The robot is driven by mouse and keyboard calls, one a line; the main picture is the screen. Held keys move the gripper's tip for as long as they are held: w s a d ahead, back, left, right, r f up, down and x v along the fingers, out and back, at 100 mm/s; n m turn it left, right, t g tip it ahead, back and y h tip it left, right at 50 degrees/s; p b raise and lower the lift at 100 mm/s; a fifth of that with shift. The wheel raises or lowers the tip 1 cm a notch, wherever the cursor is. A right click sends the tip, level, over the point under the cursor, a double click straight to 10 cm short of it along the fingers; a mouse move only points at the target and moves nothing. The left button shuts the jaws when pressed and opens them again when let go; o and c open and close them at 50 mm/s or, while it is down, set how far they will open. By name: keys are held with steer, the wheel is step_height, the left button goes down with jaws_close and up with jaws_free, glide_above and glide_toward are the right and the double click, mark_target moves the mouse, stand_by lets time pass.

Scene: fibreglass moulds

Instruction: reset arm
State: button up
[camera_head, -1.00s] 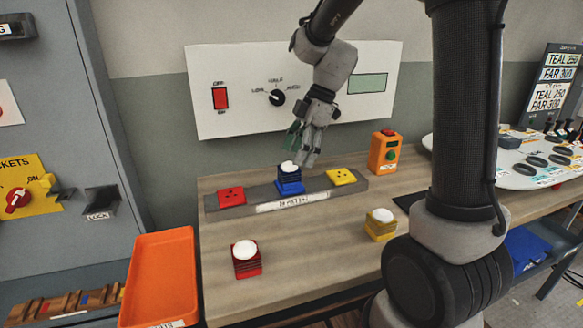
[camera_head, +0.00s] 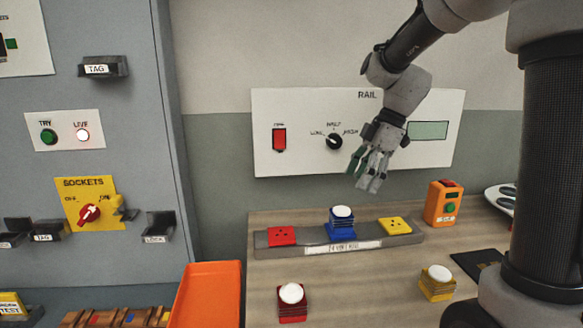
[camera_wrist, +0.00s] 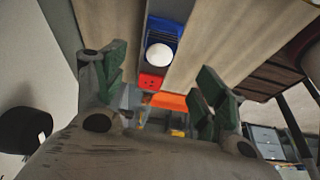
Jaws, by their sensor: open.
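My gripper (camera_head: 364,170) hangs above the back of the workbench, in front of the white RAIL panel. It is open and empty, with green pads on its fingers; they also show in the wrist view (camera_wrist: 160,90). Below and left of it, a blue block with a white dome top (camera_head: 342,220) stands at the middle of the grey strip (camera_head: 300,247). In the wrist view the blue block (camera_wrist: 165,34) lies ahead between the fingers, apart from them. A red socket (camera_head: 282,236) and a yellow socket (camera_head: 394,225) sit on the strip's left and right.
A red domed block (camera_head: 292,306) and a yellow domed block (camera_head: 437,286) stand nearer on the bench. An orange box with a green button (camera_head: 443,204) is at the back right. An orange tray (camera_head: 207,296) and a grey cabinet (camera_head: 120,170) are left. The RAIL panel (camera_head: 300,105) is close behind my gripper.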

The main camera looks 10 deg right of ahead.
steer(key=s+d+r+m+t+h, duration=0.1)
steer(key=s+d+m+t+h, duration=0.1)
steer(key=s+d+m, duration=0.3)
steer(key=s+d+r+m+t+h, duration=0.1)
steer(key=s+d+m, duration=0.4)
steer(key=s+m, duration=0.7)
steer(key=s+t+h, duration=0.1)
steer(key=s, duration=0.4)
steer(key=shift+d+r+h, duration=0.15)
steer(key=shift+r+h, duration=0.15)
stand_by(0.8)
